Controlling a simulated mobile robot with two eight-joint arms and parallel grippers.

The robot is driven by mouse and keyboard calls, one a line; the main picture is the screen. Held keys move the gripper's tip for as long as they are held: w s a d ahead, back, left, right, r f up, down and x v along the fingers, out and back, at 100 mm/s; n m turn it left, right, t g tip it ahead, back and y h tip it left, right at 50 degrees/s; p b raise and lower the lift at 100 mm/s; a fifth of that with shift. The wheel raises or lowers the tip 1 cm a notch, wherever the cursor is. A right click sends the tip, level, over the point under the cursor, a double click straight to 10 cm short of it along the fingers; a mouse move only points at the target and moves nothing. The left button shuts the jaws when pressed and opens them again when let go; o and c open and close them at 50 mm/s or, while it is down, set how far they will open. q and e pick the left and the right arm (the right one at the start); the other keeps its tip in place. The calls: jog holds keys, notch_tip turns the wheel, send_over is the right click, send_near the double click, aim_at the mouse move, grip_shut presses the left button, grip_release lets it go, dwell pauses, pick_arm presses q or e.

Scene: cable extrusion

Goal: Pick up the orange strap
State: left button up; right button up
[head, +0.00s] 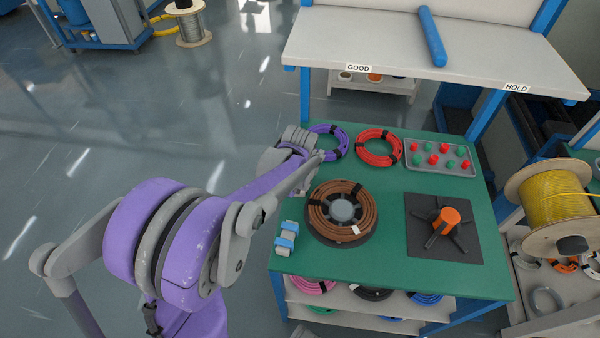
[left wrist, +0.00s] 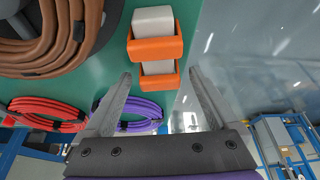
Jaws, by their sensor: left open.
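A pair of orange straps (left wrist: 155,48) around pale grey blocks lies on the green table, near its edge, in the left wrist view. I cannot make out any orange strap in the head view, where my left arm covers part of that table side. My left gripper (left wrist: 160,75) is open and empty. In the left wrist view its two fingers point toward the orange straps, with the nearer strap just beyond and between the tips. In the head view the fingers are not clear behind my arm. My right gripper is not in view.
A brown cable coil (head: 365,213) lies beside the straps. Blue straps on grey blocks (head: 287,241) lie at the table's left edge. Purple (head: 341,143) and red (head: 398,149) coils, a tray (head: 411,168) and a black mat (head: 462,253) with an orange-topped stand also occupy the table (head: 400,282).

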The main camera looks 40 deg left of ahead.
pick_arm(q)
jog(key=shift+f, duration=0.1)
jog(key=c, duration=1.4)
notch_tip(320, 180, up, 10)
jog(key=p, duration=0.1)
jog(key=shift+p, duration=0.3)
jog(key=o, duration=0.6)
jog(key=shift+c, duration=1.3)
